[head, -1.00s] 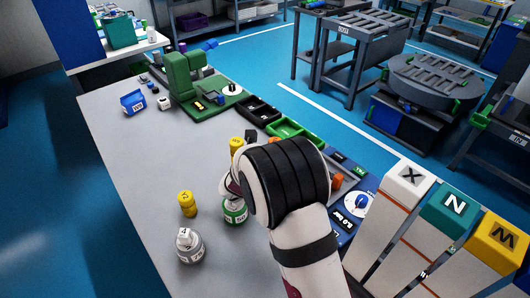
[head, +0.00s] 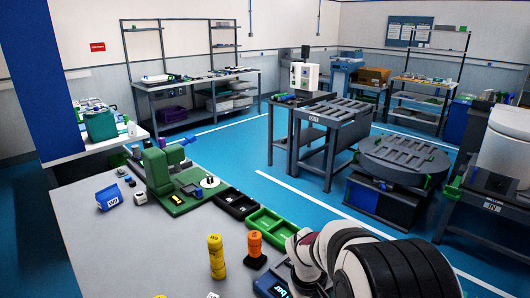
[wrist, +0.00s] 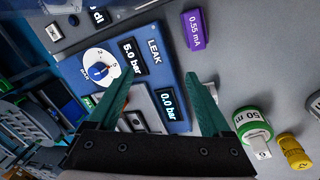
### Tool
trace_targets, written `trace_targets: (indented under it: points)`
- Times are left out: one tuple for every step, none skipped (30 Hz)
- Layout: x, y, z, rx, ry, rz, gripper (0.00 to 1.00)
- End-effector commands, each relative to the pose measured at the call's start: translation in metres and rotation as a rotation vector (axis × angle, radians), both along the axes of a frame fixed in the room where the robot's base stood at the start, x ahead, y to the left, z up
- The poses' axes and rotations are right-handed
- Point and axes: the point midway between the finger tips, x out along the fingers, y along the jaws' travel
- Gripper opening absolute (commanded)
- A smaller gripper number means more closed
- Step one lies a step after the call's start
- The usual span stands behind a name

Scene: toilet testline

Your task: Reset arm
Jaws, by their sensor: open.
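My gripper (wrist: 160,78) shows in the wrist view as two green fingers, spread apart with nothing between them. They point over a blue leak-test panel (wrist: 160,62), which carries a white dial with a blue knob (wrist: 98,71) and displays reading 5.0 bar and 0.0 bar. In the head view my arm is at the lower right, and its fingers cannot be made out there. A green-labelled cylinder (wrist: 252,125) and a yellow piece (wrist: 294,151) lie to the right of the fingers in the wrist view.
A purple 0.55 mA block (wrist: 195,30) is beyond the fingers. In the head view, a yellow piece (head: 216,257) and an orange piece (head: 254,248) stand near the arm. Farther back are a green tray (head: 272,226), black tray (head: 237,204) and green fixture (head: 168,175). The table's left is mostly clear.

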Motion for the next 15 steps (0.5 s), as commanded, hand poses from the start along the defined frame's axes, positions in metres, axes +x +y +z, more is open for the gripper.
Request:
trace_targets:
  points:
    - [-0.012,0.004,0.014,0.103,-0.018,-0.185,0.83]
    - [-0.026,0.009,0.03,0.177,-0.025,-0.319,0.83]
    - [-0.047,0.015,0.047,0.228,-0.019,-0.422,0.83]
    - [-0.063,0.018,0.057,0.248,-0.011,-0.468,0.83]
    - [-0.079,0.02,0.067,0.263,-0.004,-0.506,0.83]
    - [-0.102,0.022,0.078,0.276,0.009,-0.548,0.83]
    - [-0.121,0.024,0.086,0.284,0.019,-0.58,0.83]
    - [-0.141,0.026,0.092,0.293,0.029,-0.613,0.83]
    - [-0.167,0.028,0.099,0.305,0.043,-0.654,0.83]
    - [-0.185,0.031,0.103,0.314,0.053,-0.685,0.83]
    - [-0.202,0.033,0.105,0.323,0.062,-0.713,0.83]
    - [-0.223,0.036,0.106,0.332,0.075,-0.748,0.83]
    - [-0.236,0.038,0.107,0.34,0.082,-0.77,0.83]
    - [-0.248,0.039,0.106,0.345,0.091,-0.788,0.83]
    - [-0.26,0.041,0.105,0.351,0.099,-0.809,0.83]
